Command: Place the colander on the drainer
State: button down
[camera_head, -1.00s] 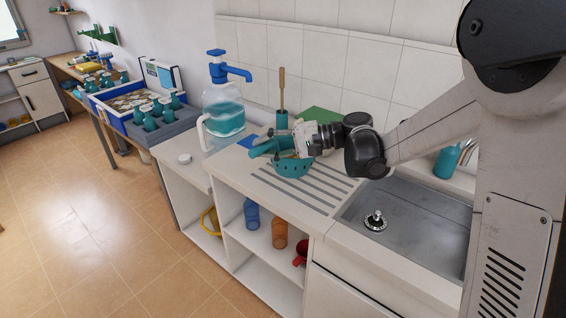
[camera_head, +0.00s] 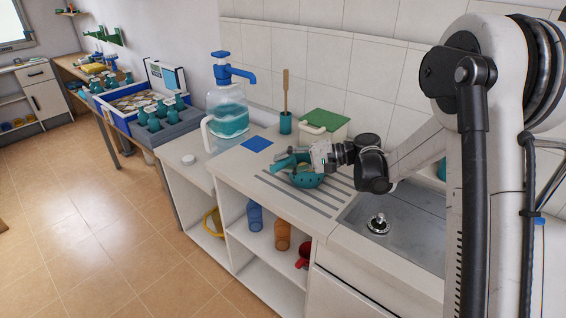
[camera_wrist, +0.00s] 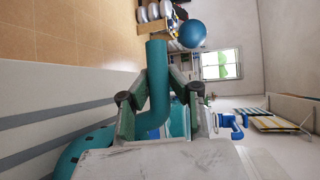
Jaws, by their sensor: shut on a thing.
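The teal colander (camera_head: 306,181) is a perforated bowl over the grooved drainer (camera_head: 325,204) on the white counter, left of the sink. I cannot tell whether its underside touches the grooves. My gripper (camera_head: 296,160) is shut on its thick teal handle, just above the bowl. In the wrist view the handle (camera_wrist: 157,85) stands between my two fingers (camera_wrist: 160,105). Part of the perforated bowl (camera_wrist: 82,153) shows at the lower left, beside the drainer's dark grooves (camera_wrist: 55,120). The far side of the bowl is partly hidden by my gripper and the handle.
The sink (camera_head: 405,230) lies right of the drainer. Behind are a green-lidded box (camera_head: 325,122), a brush in a teal holder (camera_head: 286,122) and a blue square (camera_head: 257,143). A water jug with a blue pump (camera_head: 228,115) stands left. The front strip of counter is clear.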

jog(key=c, duration=1.7)
grip_release()
jog(key=shift+d, duration=0.1)
jog(key=w+v, duration=0.1)
jog(key=v, duration=1.1)
jog(key=s+a+r+t+h, duration=0.1)
jog(key=s+r+h, duration=0.15)
jog(key=s, duration=0.35)
jog(key=s+a+r+t+h, duration=0.1)
jog(key=s+r+h, duration=0.1)
jog(key=s+h, duration=0.35)
jog(key=shift+s+d+f+n+t+h, duration=0.5)
jog(key=shift+s+d+h, duration=0.95)
jog(key=shift+s, duration=1.95)
jog(key=shift+s+d+n+t+h, duration=0.15)
jog(key=shift+s+d+t+h, duration=0.75)
jog(key=shift+s+d, duration=1.8)
jog(key=shift+s+d+f+n+t+h, duration=0.4)
jog(key=shift+s+d+h, duration=0.7)
jog(key=shift+s, duration=3.05)
jog(key=shift+a+r+h, duration=0.15)
jog(key=shift+a+h, duration=0.1)
